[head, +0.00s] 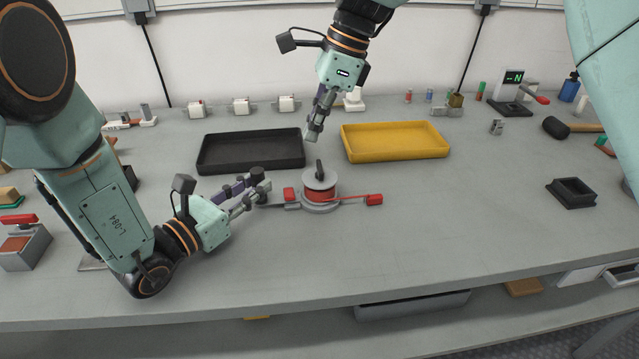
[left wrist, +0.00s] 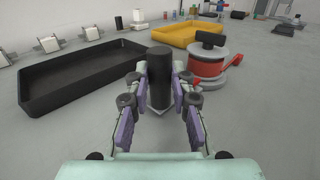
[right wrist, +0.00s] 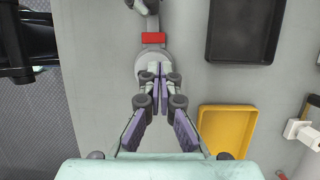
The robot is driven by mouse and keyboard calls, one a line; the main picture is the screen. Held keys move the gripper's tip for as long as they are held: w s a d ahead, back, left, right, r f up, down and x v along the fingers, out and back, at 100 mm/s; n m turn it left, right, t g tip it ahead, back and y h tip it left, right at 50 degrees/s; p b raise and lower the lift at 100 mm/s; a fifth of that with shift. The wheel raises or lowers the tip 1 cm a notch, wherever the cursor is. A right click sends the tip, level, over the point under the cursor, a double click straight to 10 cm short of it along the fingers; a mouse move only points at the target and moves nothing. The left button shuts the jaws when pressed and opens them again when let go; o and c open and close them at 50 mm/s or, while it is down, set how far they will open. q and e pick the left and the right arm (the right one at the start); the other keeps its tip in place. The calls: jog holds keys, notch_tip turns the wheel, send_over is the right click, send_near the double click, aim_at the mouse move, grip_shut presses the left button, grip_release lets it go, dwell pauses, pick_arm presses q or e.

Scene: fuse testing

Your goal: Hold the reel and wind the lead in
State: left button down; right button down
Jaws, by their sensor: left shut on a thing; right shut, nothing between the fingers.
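The red lead (head: 350,197) runs out to the right and ends at a red plug (head: 374,199). A bar with a red block (head: 289,194) reaches left to a black upright handle (head: 257,175). My left gripper (head: 262,189) is shut on this handle, which stands between its fingers in the left wrist view (left wrist: 160,80). My right gripper (head: 313,136) is shut and empty above the reel, partly covering it in the right wrist view (right wrist: 158,68).
A black tray (head: 250,168) lies behind left of the reel and a yellow tray (head: 395,156) behind right. A small black box (head: 571,193) and a mallet (head: 560,127) lie at the right. The table in front of the reel is clear.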

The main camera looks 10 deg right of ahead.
aim_at(332, 176)
jog(key=shift+r, duration=0.1)
dwell(0.4)
jog(key=shift+w+d+r, duration=0.1)
jog(key=shift+d+r, duration=0.15)
jog(key=shift+r, duration=0.1)
jog(key=shift+d+r, duration=0.1)
jog(key=shift+d, duration=0.2)
jog(key=shift+s+d+f+m, duration=0.2)
jog(key=shift+d+f+m, duration=0.7)
jog(key=shift+m, duration=5.1)
jog(key=shift+s+d+f+m, duration=0.25)
jog(key=shift+f+m, duration=1.3)
jog(key=shift+m, duration=4.45)
jog(key=shift+s+d+f+m, duration=0.2)
jog(key=shift+d+f+m, duration=0.7)
jog(key=shift+m, duration=5.1)
